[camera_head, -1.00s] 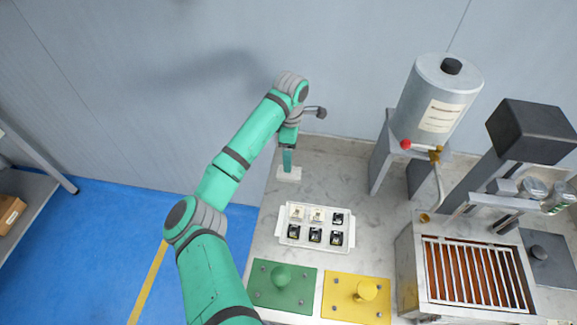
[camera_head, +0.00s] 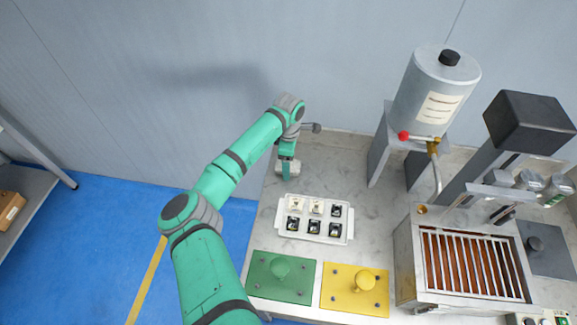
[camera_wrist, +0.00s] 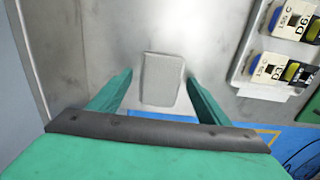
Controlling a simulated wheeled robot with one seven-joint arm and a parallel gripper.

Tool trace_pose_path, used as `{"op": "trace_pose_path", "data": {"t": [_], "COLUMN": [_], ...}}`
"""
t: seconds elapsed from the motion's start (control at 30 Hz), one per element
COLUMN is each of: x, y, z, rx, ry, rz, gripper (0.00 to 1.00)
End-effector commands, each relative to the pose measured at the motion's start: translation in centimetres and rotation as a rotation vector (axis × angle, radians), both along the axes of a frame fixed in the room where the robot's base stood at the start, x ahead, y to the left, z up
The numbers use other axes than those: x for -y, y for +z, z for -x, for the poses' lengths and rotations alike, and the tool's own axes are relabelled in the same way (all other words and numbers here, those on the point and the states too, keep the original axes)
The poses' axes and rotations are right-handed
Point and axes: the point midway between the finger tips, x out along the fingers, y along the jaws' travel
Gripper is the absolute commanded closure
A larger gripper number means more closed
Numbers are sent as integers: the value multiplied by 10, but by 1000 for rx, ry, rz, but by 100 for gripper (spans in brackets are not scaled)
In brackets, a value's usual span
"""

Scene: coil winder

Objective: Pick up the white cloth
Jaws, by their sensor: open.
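The white cloth (camera_wrist: 161,80) is a small, pale, folded rectangle lying flat on the marble-patterned worktop. In the wrist view it lies between and just beyond my two fingers. My gripper (camera_wrist: 160,90) is open, with one finger on each side of the cloth and a gap to both. In the head view the cloth (camera_head: 289,167) is partly hidden behind my gripper (camera_head: 286,174), which points down over it. I cannot tell how high the fingertips are above the worktop.
A white tray (camera_head: 349,231) with several small labelled parts stands close in front of the cloth. Green (camera_head: 258,290) and yellow (camera_head: 337,298) plates with knobs lie nearer. A metal tank (camera_head: 436,90) on a stand is to the right. The wall (camera_head: 180,60) is behind.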

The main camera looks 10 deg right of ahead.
Motion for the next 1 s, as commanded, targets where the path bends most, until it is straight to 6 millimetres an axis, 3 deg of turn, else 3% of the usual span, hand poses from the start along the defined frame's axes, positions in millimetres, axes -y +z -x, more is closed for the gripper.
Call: {"op": "trace_pose_path", "data": {"t": [0.07,0.1,0.27,0.67,0.93,1.0], "x": [-1,-1,-2,-2,-2,2], "y": [0,0,0,4,33,43], "z": [0,0,0,0,-1,11], "rx": [0,0,0,0,2,0], "ry": [1,1,2,3,2,-1], "rz": [0,0,0,0,1,3], "gripper": [30,34,73,74,74,74]}}
